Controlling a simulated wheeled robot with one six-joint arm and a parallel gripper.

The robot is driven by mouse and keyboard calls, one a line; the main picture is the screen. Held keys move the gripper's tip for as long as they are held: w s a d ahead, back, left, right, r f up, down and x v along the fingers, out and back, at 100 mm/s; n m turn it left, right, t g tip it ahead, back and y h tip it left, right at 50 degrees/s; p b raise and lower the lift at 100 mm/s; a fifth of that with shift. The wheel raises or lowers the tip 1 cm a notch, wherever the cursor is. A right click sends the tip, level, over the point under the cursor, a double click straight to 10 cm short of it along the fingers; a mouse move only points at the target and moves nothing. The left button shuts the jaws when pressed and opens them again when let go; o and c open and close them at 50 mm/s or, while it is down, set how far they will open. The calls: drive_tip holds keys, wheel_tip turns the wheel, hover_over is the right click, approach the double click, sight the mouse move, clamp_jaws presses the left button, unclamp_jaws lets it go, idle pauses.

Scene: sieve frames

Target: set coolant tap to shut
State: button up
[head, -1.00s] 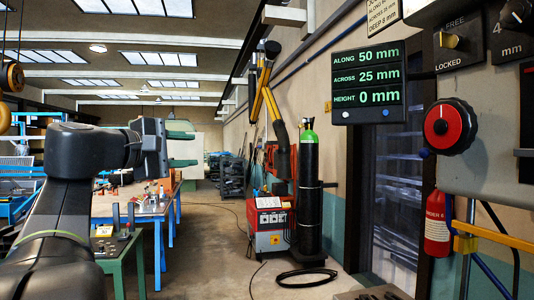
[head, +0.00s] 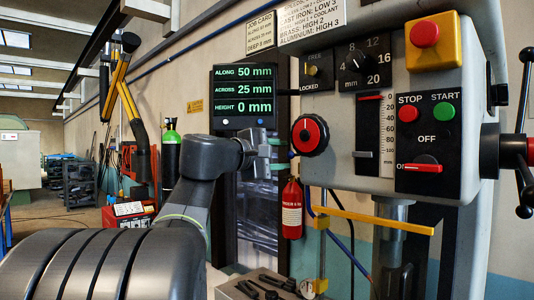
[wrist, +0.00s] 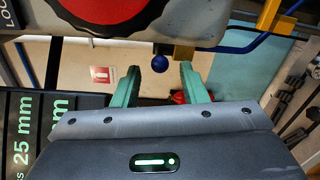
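My gripper (head: 276,155) is held out in front of the machine, to the left of and slightly below its red handwheel. In the wrist view its two green fingers (wrist: 160,80) are apart with nothing held between them. A small blue ball knob (wrist: 160,62) shows between and just beyond the fingertips, next to a small brass block (wrist: 184,52) with a blue hose. These look like the coolant tap, though no label is readable. Whether a finger touches the knob, I cannot tell. In the head view my gripper mostly hides this spot.
The red handwheel (head: 310,135) is close to my gripper. A display (head: 244,92) is to the left, and a red extinguisher (head: 292,208) hangs below. A yellow bar (head: 375,219) crosses the lower right. The control panel (head: 428,142) has STOP and START buttons.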

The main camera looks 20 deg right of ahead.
sight(288, 155)
drive_tip(key=shift+x, duration=2.1)
drive_tip(key=shift+c, duration=0.5)
clamp_jaws()
